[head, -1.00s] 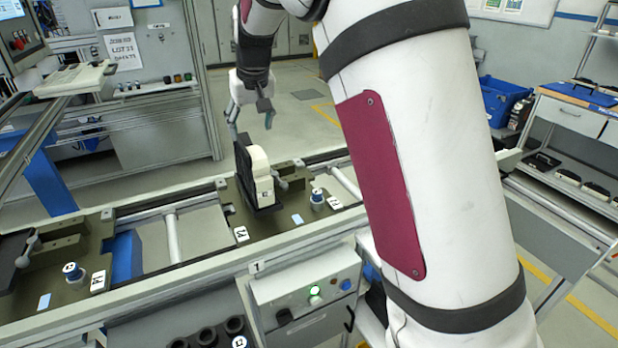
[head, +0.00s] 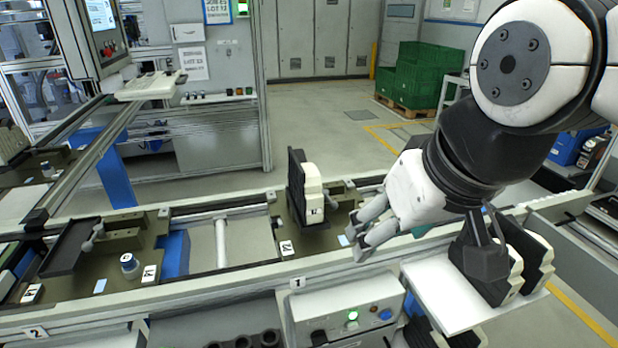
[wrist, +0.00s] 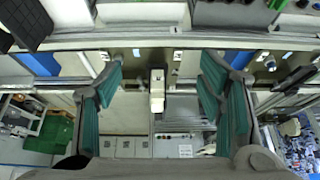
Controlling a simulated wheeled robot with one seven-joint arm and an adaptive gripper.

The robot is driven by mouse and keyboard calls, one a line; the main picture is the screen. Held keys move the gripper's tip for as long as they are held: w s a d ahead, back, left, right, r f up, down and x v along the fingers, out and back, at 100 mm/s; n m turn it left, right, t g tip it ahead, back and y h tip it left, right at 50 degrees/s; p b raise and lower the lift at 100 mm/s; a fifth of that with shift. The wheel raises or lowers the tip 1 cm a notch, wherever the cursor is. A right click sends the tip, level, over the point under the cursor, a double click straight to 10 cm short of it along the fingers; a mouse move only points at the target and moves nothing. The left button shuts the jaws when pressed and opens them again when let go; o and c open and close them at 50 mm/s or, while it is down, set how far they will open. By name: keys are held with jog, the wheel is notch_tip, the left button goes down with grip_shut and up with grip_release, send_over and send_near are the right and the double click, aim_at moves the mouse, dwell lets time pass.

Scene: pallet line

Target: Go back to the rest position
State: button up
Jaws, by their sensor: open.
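My gripper (head: 362,236) is open and empty in the head view. It hangs to the right of a cream-and-black part (head: 312,193), apart from it. The part stands upright on a dark olive pallet (head: 345,220) on the conveyor line. In the wrist view, my open gripper (wrist: 163,65) has its two teal-padded fingers spread wide, with nothing between the pads. The cream top of a part (wrist: 157,88) shows beyond and between them.
A white shelf (head: 440,292) at the right front holds cream-and-black parts (head: 530,250) close to my wrist. A second pallet (head: 130,245) is on the line at left. A control box with a green light (head: 352,316) sits in front. Green crates (head: 425,75) stand far back.

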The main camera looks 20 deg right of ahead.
jog(key=shift+s+f, duration=0.35)
jog(key=shift+s, duration=0.3)
